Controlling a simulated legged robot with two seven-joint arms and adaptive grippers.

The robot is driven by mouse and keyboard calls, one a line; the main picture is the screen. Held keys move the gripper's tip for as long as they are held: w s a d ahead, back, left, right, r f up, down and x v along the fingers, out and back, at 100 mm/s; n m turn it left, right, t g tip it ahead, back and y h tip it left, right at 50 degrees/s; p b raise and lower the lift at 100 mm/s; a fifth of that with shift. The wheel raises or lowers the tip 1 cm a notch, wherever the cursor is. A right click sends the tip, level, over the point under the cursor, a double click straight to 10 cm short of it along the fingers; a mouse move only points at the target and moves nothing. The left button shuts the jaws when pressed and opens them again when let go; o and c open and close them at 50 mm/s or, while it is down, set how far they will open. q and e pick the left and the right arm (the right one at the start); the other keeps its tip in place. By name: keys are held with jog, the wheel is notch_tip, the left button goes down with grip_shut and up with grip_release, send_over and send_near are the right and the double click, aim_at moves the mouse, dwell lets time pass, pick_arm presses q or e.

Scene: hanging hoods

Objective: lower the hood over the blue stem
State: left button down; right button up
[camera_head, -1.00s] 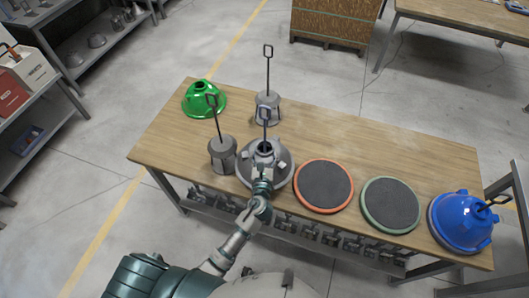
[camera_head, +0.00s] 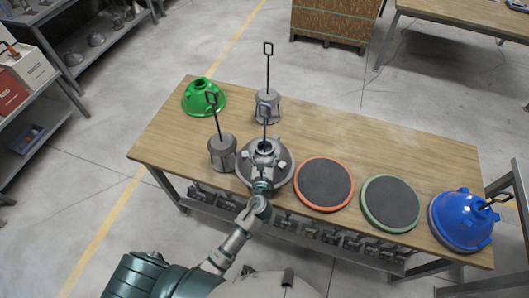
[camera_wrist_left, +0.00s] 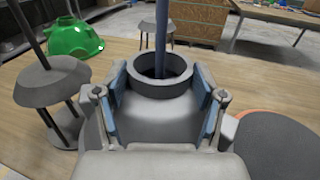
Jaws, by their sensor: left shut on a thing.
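The grey hood (camera_head: 283,175) is around the blue stem (camera_head: 265,129), and the stem rises through the hood's open neck. In the left wrist view the neck (camera_wrist_left: 160,72) is a wide ring with the blue stem (camera_wrist_left: 163,45) passing up through its far part. My left gripper (camera_head: 265,160) is shut on the hood, with one blue-padded finger on each side just below the neck; it also shows in the left wrist view (camera_wrist_left: 160,105). The stem's base is hidden under the hood. I cannot tell whether the rim touches the table. My right gripper is not in view.
Two grey stands with dark stems are close by, one left (camera_head: 222,152) and one behind (camera_head: 268,106). A green hood (camera_head: 204,100) is at the back left. An orange-rimmed pad (camera_head: 324,184), a green-rimmed pad (camera_head: 391,203) and a blue hood (camera_head: 461,222) lie to the right.

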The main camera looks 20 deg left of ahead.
pick_arm(q)
grip_release()
